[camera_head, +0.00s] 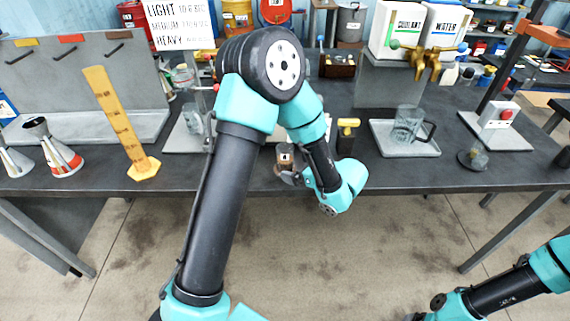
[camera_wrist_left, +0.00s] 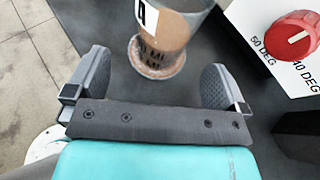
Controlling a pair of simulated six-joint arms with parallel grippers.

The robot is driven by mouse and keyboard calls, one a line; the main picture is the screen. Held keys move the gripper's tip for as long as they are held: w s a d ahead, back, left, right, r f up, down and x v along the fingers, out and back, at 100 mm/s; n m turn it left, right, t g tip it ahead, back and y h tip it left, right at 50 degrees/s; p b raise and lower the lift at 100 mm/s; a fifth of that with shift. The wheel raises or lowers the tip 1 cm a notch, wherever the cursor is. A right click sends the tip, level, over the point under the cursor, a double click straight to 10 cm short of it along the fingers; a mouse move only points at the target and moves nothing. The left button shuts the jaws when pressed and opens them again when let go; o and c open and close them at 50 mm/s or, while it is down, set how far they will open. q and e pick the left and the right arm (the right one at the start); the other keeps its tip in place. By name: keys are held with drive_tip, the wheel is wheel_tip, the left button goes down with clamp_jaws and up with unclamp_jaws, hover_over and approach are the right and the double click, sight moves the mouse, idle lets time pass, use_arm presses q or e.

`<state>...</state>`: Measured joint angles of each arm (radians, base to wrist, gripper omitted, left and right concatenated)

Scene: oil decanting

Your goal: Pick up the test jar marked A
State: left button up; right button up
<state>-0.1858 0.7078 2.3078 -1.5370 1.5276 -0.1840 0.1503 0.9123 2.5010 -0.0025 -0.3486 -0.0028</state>
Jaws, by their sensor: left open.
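The test jar (camera_head: 285,161), a small clear vessel of brown liquid with a white label, stands near the front edge of the bench. It also shows in the left wrist view (camera_wrist_left: 174,38), on a round brownish base; its label is cut off there, and I cannot read the letter. My left gripper (camera_wrist_left: 155,78) is open and empty. Its two dark pads are spread either side of the jar's lower end, with the jar just beyond them. In the head view the gripper is at the jar, partly behind my left wrist. My right gripper is not in view.
A white box with a red temperature dial (camera_wrist_left: 297,35) stands close right of the jar in the wrist view. A yellow-topped black item (camera_head: 347,135), a tray with a glass mug (camera_head: 408,124) and a yellow ruler stand (camera_head: 120,125) are on the bench.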

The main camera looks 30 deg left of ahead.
sight(291, 165)
use_arm(q)
drive_tip(key=shift+x, duration=2.55)
drive_tip(key=shift+c, duration=0.2)
drive_tip(key=c, duration=0.8)
drive_tip(key=shift+r, duration=0.25)
